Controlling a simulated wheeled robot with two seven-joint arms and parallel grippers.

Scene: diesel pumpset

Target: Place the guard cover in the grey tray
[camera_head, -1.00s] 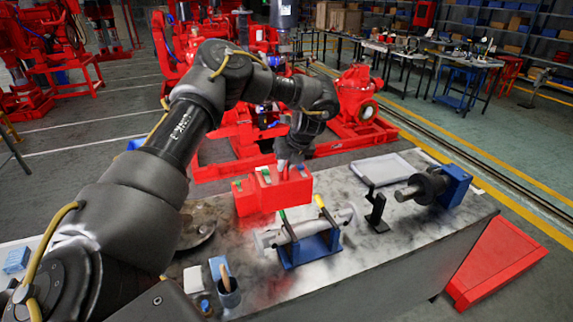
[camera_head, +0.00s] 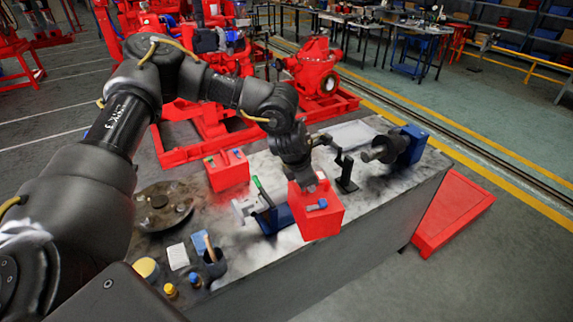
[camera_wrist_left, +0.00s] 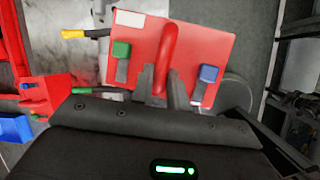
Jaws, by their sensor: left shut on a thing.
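The guard cover (camera_head: 318,214) is a red box-shaped cover with a raised red handle and a green and a blue latch; it also shows in the wrist view (camera_wrist_left: 190,40). My left gripper (camera_head: 308,184) is shut on its handle, the fingers (camera_wrist_left: 167,85) on either side of it. The cover hangs in front of the bench's middle, hiding part of the blue stand. The grey tray (camera_head: 352,133) lies flat at the back of the bench, partly behind my left arm and a black bracket. My right gripper is not in view.
A second red box (camera_head: 227,171) stays on the bench. A blue stand (camera_head: 271,220) holds a pale shaft. A black bracket (camera_head: 345,172) and a blue-mounted motor-like unit (camera_head: 408,145) stand near the tray. A dark disc (camera_head: 160,207) and small containers lie at left.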

